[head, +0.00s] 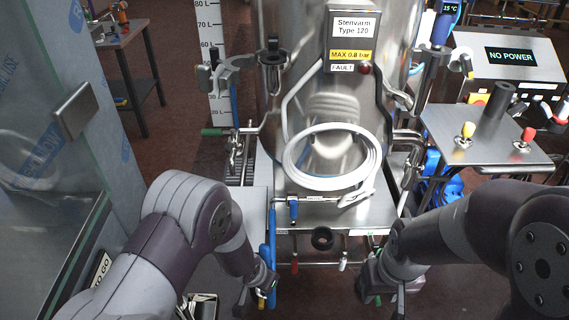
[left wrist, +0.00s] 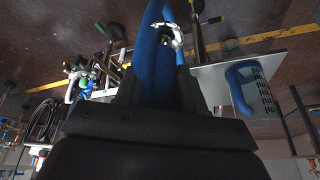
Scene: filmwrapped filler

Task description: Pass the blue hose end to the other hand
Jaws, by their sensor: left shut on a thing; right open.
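The blue hose (head: 271,250) hangs upright in the lower middle of the head view, below the steel tank. My left gripper (head: 266,287) is shut on it, low at the front. In the left wrist view the blue hose (left wrist: 152,55) runs away from between my dark fingers (left wrist: 160,115), with a bright metal piece beside it. The hose's end cannot be made out clearly. My right gripper (head: 372,285) is open and empty, to the right of the left one with a gap between them. Its fingertips are partly hidden by the arm.
The steel tank (head: 290,60) stands behind, with a coiled white hose (head: 293,170) on its front. A metal shelf (head: 490,140) with knobs and a panel reading NO POWER (head: 510,56) are at right. A film-wrapped cabinet (head: 45,90) is close at left. Floor shows between my grippers.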

